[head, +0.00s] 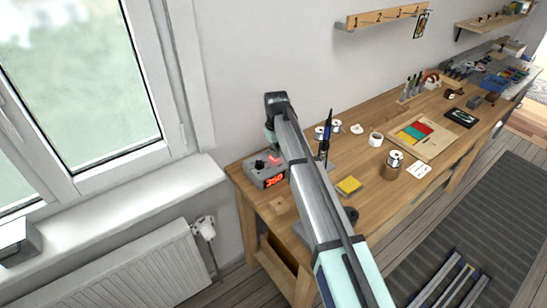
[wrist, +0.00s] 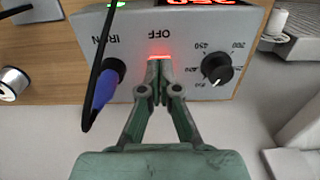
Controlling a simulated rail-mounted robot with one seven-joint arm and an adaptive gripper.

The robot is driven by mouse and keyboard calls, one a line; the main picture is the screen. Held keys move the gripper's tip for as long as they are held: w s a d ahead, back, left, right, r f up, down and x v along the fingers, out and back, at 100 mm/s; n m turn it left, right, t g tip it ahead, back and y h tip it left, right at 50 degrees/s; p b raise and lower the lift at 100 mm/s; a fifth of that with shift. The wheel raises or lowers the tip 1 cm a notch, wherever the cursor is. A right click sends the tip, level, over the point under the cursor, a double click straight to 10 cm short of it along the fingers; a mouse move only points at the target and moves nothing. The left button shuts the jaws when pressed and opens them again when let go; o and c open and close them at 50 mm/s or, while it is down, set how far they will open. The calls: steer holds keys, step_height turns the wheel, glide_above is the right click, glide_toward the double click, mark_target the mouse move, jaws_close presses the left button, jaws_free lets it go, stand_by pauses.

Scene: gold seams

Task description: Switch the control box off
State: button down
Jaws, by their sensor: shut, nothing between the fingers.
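The grey control box (head: 262,170) stands at the left end of the workbench, its red display lit. In the wrist view its front panel (wrist: 190,88) appears upside down, with an "OFF" label, a black dial knob (wrist: 216,68) and a lit red switch (wrist: 158,56). My gripper (wrist: 158,70) is shut and empty, its fingertips at the lit switch, covering its lower part. I cannot tell whether they touch it. A blue plug (wrist: 105,88) with a black cable sits at the "IRON" socket. In the head view my arm hides the gripper's fingers.
The workbench (head: 345,205) holds a yellow sponge (head: 349,186), a white cup (head: 375,139) and a tray with coloured pieces (head: 425,135) to the right. The window sill (head: 130,205) and radiator (head: 130,270) are left of the box.

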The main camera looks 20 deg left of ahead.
steer(key=shift+f, duration=0.45)
stand_by(0.4)
steer(key=shift+r+p, duration=1.6)
steer(key=shift+r, duration=1.95)
